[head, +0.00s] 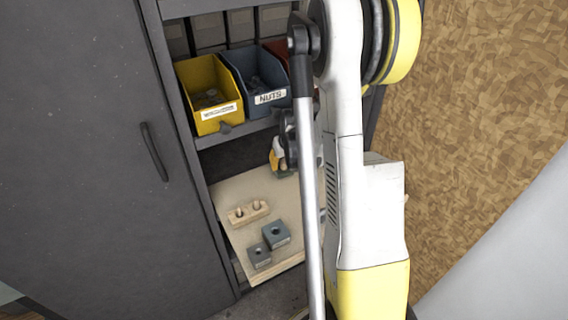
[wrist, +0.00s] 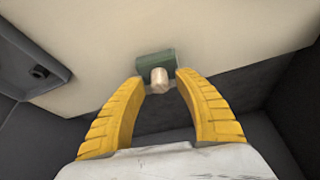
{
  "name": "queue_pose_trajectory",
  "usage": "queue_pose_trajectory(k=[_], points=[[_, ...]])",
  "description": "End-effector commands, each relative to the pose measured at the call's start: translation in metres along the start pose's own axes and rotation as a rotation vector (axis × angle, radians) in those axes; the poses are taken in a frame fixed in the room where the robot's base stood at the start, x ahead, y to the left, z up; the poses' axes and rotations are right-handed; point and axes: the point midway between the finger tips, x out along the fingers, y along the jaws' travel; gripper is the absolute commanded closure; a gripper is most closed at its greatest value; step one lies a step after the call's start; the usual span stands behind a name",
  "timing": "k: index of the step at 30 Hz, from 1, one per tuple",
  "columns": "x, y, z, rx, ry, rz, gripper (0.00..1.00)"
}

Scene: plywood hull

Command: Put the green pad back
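In the wrist view, a dark green pad (wrist: 150,64) with a short pale wooden knob (wrist: 160,80) lies at the edge of the pale plywood board (wrist: 90,50). My gripper (wrist: 159,76) has its yellow fingers apart, one on each side of the knob, with gaps between. The fingertips reach the pad's near corners; whether they touch it I cannot tell. In the head view my gripper (head: 278,158) is low over the back of the board (head: 240,190), and my arm hides part of it. I cannot make out the pad there.
A wooden block with two pegs (head: 248,212), a grey holed block (head: 259,255) and a blue-grey holed block (head: 276,234) stand on the board. Above are a yellow bin (head: 208,95) and a blue bin (head: 258,80). A grey cabinet door (head: 90,160) is on the left.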

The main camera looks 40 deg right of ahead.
Motion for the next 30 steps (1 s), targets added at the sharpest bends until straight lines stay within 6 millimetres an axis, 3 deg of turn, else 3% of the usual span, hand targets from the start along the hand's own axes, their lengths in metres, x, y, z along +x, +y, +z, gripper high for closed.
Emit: queue_pose_trajectory(k=[10, 16, 24, 30], points=[[-0.005, 0.0, 0.0, 0.0, 0.0, 0.0, 0.62], [-0.034, 0.0, 0.002, 0.0, 0.0, 0.0, 0.62], [-0.06, 0.0, 0.069, 0.001, 0.0, 0.0, 0.62], [-0.073, 0.0, 0.099, 0.002, 0.0, 0.0, 0.62]])
